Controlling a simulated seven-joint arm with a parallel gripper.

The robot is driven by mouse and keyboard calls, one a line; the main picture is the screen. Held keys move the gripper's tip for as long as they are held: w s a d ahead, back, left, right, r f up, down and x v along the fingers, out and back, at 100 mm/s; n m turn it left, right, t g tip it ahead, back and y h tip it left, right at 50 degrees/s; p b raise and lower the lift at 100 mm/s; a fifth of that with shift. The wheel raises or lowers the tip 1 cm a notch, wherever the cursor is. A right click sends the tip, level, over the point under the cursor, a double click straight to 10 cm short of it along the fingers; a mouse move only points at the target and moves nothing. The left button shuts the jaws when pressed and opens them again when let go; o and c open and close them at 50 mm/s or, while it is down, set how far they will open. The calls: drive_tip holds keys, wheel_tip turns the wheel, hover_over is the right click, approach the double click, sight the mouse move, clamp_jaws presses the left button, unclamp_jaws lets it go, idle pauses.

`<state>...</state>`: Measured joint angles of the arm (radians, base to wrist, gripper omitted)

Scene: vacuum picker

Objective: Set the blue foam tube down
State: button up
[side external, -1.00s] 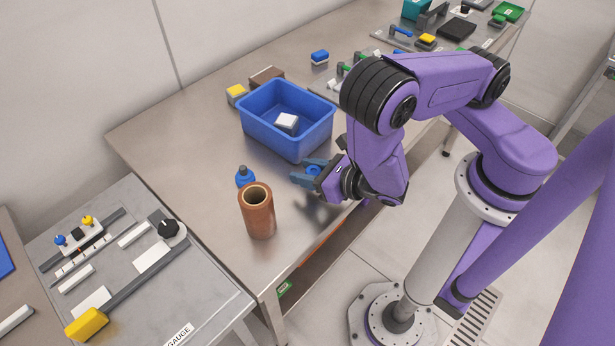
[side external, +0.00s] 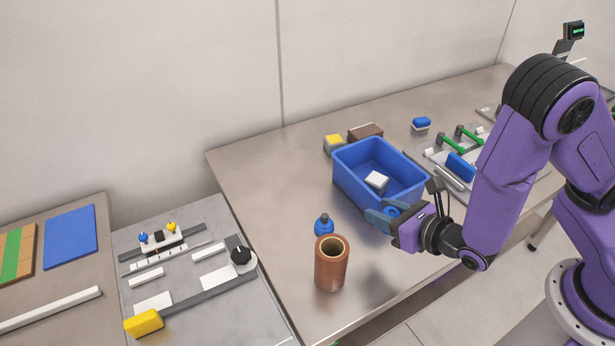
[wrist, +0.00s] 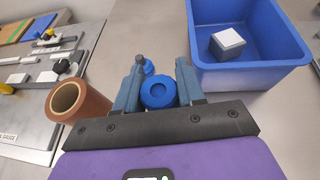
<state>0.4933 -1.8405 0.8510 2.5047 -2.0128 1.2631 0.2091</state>
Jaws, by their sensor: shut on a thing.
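My gripper (side external: 380,216) is shut on the blue foam tube (wrist: 158,90), which sits between the two fingers in the wrist view. The tube also shows as a small blue ring (side external: 391,211) in the side view, largely hidden by the fingers. The gripper is over the metal table, in front of the blue bin and to the right of the brown tube. I cannot tell how far the foam tube is from the table top.
A brown upright tube (side external: 331,265) and a small blue knobbed piece (side external: 324,225) stand left of my gripper. The blue bin (side external: 352,181) behind holds a white-topped block (side external: 376,181). The table (side external: 260,190) is bare at the left.

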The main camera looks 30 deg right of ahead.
drive_tip(key=w+a+r+n+y, duration=0.1)
drive_tip(key=w+r, duration=0.1)
drive_tip(key=w, duration=0.9)
drive_tip(key=w+r+y, duration=0.1)
drive_tip(key=w+r, duration=0.1)
drive_tip(key=w, duration=0.8)
hover_over(286, 168)
drive_tip(key=f, duration=0.9)
drive_tip(key=shift+s+f, duration=0.2)
drive_tip(key=shift+s, duration=0.05)
drive_tip(key=shift+w+f, duration=0.15)
drive_tip(key=shift+f, duration=0.8)
drive_tip(key=shift+w+f, duration=0.1)
drive_tip(key=shift+f, duration=0.8)
drive_tip(key=shift+f, duration=0.1)
drive_tip(key=o, duration=1)
